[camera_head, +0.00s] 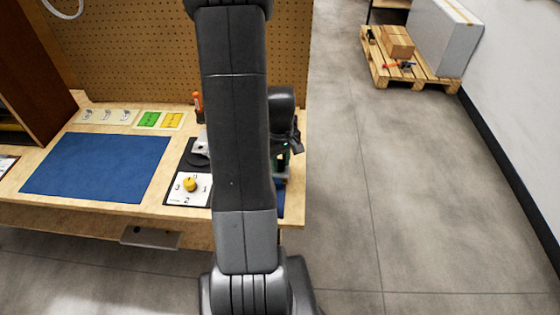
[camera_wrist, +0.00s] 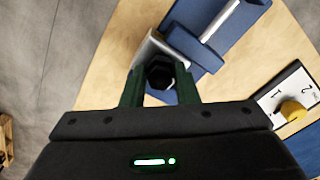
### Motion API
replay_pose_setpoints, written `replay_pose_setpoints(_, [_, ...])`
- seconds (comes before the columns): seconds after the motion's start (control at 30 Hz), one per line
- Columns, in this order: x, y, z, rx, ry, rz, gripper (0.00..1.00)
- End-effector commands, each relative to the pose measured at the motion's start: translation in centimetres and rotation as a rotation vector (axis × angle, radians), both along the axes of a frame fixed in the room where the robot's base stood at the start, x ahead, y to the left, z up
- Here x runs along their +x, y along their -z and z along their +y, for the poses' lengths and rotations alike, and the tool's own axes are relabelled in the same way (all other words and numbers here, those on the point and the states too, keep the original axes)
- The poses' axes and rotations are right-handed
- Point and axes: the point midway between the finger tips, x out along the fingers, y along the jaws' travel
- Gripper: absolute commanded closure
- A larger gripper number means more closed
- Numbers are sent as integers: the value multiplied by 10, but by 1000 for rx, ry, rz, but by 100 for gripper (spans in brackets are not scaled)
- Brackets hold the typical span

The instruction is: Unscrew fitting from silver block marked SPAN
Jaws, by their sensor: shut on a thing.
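In the wrist view my gripper (camera_wrist: 160,88) has its two green fingers on either side of a dark hexagonal fitting (camera_wrist: 160,72), shut on it. The fitting sits against a silver block (camera_wrist: 146,52), which is partly hidden behind it and the fingers. I cannot read any SPAN mark on the block. In the head view my gripper (camera_head: 281,160) is at the right end of the workbench, largely hidden by my arm. The fitting cannot be made out there.
A panel with a yellow knob (camera_head: 190,185) lies left of my arm. A blue mat (camera_head: 97,167) covers the bench's left part. Green and yellow cards (camera_head: 160,119) lie behind it. A pegboard (camera_head: 150,50) rises at the back. The floor right of the bench is clear up to a pallet (camera_head: 415,70).

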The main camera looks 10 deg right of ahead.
Motion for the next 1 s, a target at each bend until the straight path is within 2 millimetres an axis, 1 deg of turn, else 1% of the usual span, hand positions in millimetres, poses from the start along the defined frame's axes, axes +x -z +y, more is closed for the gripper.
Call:
replay_pose_setpoints(0.17, [0, 0, 0, -1, 1, -1, 95])
replay_pose_setpoints(0.27, [0, 0, 0, -1, -29, -1, 95])
replay_pose_setpoints(0.5, [0, 0, 0, 0, -262, -1, 95])
replay_pose_setpoints(0.6, [0, 0, 0, 0, -326, -1, 95])
replay_pose_setpoints(1.0, [0, 0, 0, 0, -368, -1, 95])
